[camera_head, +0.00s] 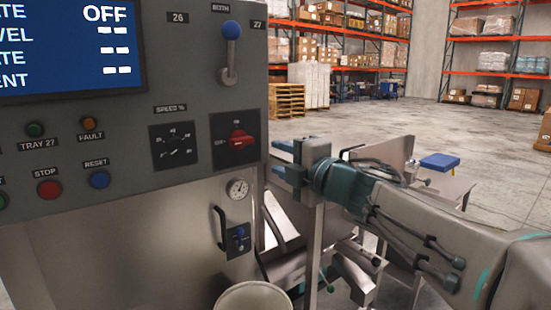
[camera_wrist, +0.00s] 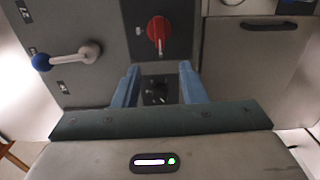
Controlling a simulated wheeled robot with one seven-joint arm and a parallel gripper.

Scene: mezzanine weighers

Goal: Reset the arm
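My gripper (camera_head: 276,158) is at the right edge of the grey control cabinet (camera_head: 120,215) in the head view, its blue fingers pointing left toward it. In the wrist view my gripper (camera_wrist: 159,66) has its two blue fingers spread apart with nothing held between them. Beyond the fingertips is the red rotary switch (camera_wrist: 159,32), and the dark speed dial (camera_wrist: 155,90) shows between the fingers. The red switch also shows in the head view (camera_head: 236,139). I cannot tell the exact gap between fingertips and cabinet; no contact is visible.
A blue-knobbed lever (camera_head: 231,50) sticks out of the cabinet, also in the wrist view (camera_wrist: 65,56). A black handle (camera_head: 221,228) and pale bucket (camera_head: 254,297) are below. Metal machinery (camera_head: 300,240) stands under my arm. Open floor (camera_head: 380,115) reaches to racks behind.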

